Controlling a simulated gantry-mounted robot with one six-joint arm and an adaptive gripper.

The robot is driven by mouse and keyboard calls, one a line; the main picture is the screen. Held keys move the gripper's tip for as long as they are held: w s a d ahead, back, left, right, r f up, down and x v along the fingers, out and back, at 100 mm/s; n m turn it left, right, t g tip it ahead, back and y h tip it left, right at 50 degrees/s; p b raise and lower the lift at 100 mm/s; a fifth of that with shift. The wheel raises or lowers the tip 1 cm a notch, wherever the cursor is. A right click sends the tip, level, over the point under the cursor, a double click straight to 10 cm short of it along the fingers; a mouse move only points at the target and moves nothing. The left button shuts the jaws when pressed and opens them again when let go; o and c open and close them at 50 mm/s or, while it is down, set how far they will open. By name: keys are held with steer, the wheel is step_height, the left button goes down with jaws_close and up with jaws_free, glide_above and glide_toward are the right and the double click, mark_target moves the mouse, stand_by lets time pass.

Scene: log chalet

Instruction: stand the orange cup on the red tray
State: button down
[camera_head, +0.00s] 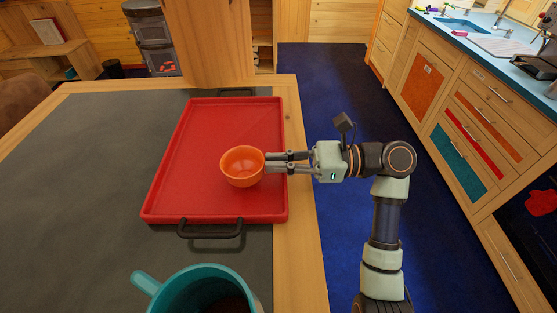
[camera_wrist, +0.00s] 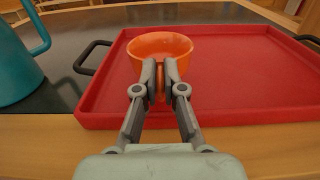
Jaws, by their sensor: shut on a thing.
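The orange cup (camera_head: 242,166) is upright, at or just above the surface of the red tray (camera_head: 190,185), near the tray's right edge. I cannot tell whether its base touches the tray. My gripper (camera_head: 268,163) reaches in from the right and is shut on the cup's near wall. In the wrist view the cup (camera_wrist: 160,46) shows beyond my fingertips (camera_wrist: 164,72), with the red tray (camera_wrist: 240,95) around it. The cup's lower part is partly hidden by my fingers there.
A teal pot or jug (camera_head: 205,288) with a handle stands in front of the tray; it also shows in the wrist view (camera_wrist: 18,60). The tray has dark handles (camera_head: 211,234). The grey tabletop (camera_head: 85,180) left of the tray is clear.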

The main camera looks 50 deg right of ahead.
steer(key=c, duration=1.3)
jaws_free()
steer(key=shift+s+d, duration=0.2)
steer(key=b+v, duration=0.1)
steer(key=v, duration=1)
steer(key=shift+s+d, duration=0.1)
steer(key=shift+s, duration=0.15)
